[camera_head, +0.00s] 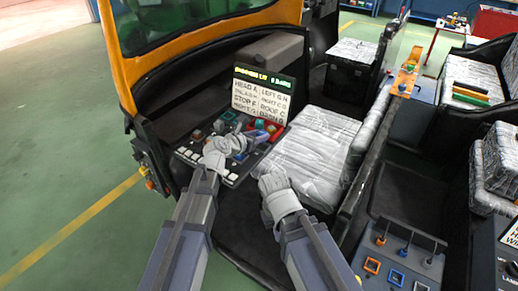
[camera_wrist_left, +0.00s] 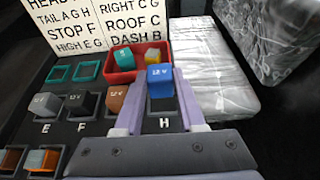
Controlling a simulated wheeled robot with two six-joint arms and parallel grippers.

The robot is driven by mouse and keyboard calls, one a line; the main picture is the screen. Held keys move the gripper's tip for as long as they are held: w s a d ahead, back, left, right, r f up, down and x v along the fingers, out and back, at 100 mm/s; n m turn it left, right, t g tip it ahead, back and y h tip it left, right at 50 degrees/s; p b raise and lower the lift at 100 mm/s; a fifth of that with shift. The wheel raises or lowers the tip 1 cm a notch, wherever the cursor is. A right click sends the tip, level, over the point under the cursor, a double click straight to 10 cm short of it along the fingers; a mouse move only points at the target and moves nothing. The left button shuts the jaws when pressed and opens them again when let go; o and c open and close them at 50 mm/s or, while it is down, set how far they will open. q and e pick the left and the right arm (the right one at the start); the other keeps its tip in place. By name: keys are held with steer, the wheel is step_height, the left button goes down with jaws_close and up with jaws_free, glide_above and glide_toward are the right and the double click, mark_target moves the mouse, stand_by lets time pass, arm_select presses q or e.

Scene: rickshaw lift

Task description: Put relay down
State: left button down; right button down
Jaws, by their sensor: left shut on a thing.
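My left gripper (camera_head: 232,146) is over the panel (camera_head: 232,178) of sockets. In the left wrist view its fingers (camera_wrist_left: 162,92) are shut on a blue relay (camera_wrist_left: 160,76) marked 12 V. The relay is held upright in line with the column marked H; whether it touches the panel, I cannot tell. A red tray (camera_wrist_left: 109,71) behind it holds a teal relay (camera_wrist_left: 122,58) and a yellow one (camera_wrist_left: 153,53). Grey (camera_wrist_left: 45,104), black (camera_wrist_left: 84,101) and brown (camera_wrist_left: 117,97) relays stand in sockets left of it. My right gripper (camera_head: 270,186) is near the seat; its fingers are unclear.
A label board (camera_head: 258,96) stands behind the panel. A plastic-wrapped seat (camera_head: 308,155) is to the right. Two empty teal-framed sockets (camera_wrist_left: 88,70) lie left of the tray. Another panel with orange and blue sockets (camera_head: 396,276) is at the lower right.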

mark_target(259, 151)
arm_select(q)
steer(key=shift+f+b, duration=1.8)
steer(key=shift+b, duration=0.05)
steer(key=shift+f, duration=0.2)
steer(key=c, duration=0.5)
jaws_free()
steer(key=shift+r, duration=0.1)
steer(key=shift+r, duration=0.1)
steer(key=shift+s+a+r, duration=0.15)
steer(key=shift+s+r, duration=0.1)
steer(key=p+v, duration=0.4)
steer(key=v, duration=0.7)
steer(key=shift+s+a+p, duration=0.1)
steer(key=shift+a+p, duration=0.05)
steer(key=shift+p, duration=0.15)
